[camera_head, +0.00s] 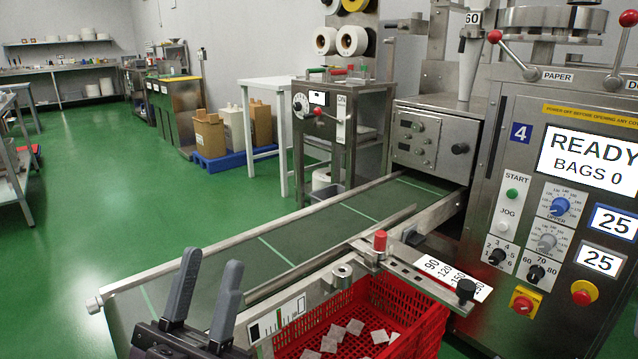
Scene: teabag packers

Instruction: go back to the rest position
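My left gripper (211,262) is at the bottom left of the head view, its two grey fingers pointing up with a clear gap between them. It is open and nothing shows between the fingers. It stands in front of the near end of the conveyor (300,246), left of the red crate (419,335). The rest of my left arm is cut off by the lower edge. My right gripper is not in view.
The crate holds several white teabags (355,327). A measuring rail with a red knob (380,241) crosses above it. The packing machine (500,190), its screen reading READY, BAGS 0, fills the right. Open green floor (150,215) lies left.

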